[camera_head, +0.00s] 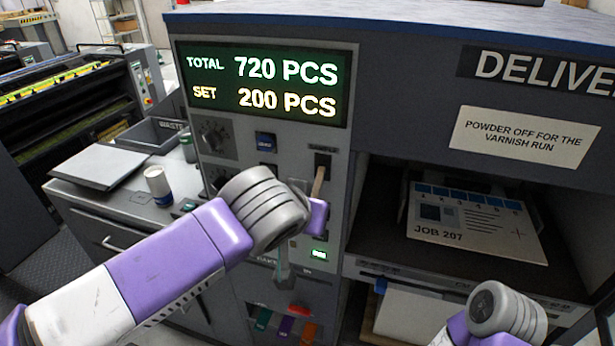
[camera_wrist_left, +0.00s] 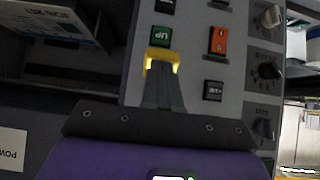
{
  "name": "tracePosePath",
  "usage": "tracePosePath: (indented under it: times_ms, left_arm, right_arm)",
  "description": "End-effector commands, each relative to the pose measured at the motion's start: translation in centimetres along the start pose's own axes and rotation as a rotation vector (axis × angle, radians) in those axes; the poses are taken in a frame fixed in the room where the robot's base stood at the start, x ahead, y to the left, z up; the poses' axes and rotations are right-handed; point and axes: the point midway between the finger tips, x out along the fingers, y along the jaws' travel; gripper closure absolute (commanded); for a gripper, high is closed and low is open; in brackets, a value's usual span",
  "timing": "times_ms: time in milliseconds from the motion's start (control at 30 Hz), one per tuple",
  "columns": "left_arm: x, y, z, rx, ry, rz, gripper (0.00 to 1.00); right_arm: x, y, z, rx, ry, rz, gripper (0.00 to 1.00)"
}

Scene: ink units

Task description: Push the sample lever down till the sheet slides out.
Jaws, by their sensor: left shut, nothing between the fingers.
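The sample lever (camera_head: 318,182) is a tan handle in a dark slot under the "SAMPLE" label on the grey control panel, pointing up at a slight tilt. My left gripper (camera_head: 284,272) hangs downward in front of the panel, below and left of the lever, partly hidden by my wrist. In the left wrist view its yellow fingertips (camera_wrist_left: 161,62) are together and empty, close to the panel's buttons. The lever is not visible there. A printed sheet marked JOB 207 (camera_head: 470,232) lies in the delivery bay; part of it shows in the left wrist view (camera_wrist_left: 55,22). My right gripper's fingers are out of view.
The counter display (camera_head: 262,86) reads total 720, set 200. A green UP button (camera_wrist_left: 160,36) and a red button (camera_wrist_left: 218,40) sit near my fingertips.

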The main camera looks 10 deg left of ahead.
Motion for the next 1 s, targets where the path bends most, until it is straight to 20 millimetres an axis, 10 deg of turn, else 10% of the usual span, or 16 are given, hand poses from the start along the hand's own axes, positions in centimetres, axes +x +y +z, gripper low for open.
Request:
tracePosePath:
  times_ms: [1000]
  left_arm:
    - [-13.4, 0.1, -0.5, 0.005, 0.001, 0.005, 1.0]
  right_arm:
    - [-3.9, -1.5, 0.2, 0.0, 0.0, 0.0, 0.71]
